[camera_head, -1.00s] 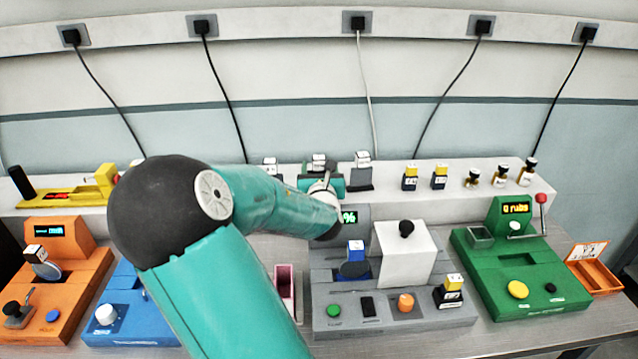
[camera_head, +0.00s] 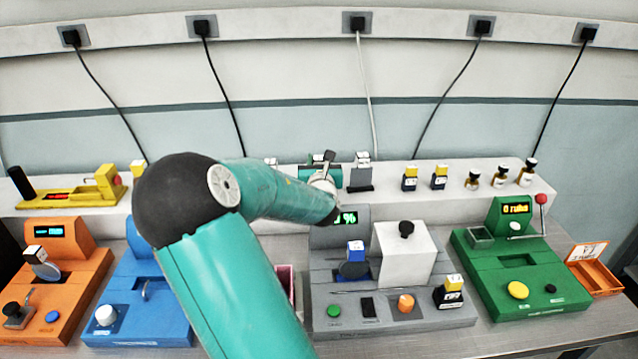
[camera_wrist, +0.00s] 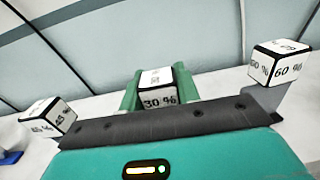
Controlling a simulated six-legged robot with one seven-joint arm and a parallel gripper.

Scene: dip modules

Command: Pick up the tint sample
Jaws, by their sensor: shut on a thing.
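The tint sample, a white cube marked 30 % (camera_wrist: 158,99), shows in the wrist view between the two green fingers of my gripper (camera_wrist: 157,88). My gripper is shut on it, with a finger at each side. The lower part of the sample is hidden behind the gripper body, so I cannot tell whether it touches the shelf. In the head view my gripper (camera_head: 321,176) is at the back shelf, and its wrist hides most of the sample.
A cube marked 45 % (camera_wrist: 48,117) stands left and one marked 60 % (camera_wrist: 280,65) right, both close. The shelf (camera_head: 395,172) also bears several bottles. A grey module (camera_head: 330,285) with a white block (camera_head: 403,258) lies in front. A green module (camera_head: 520,275) stands right.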

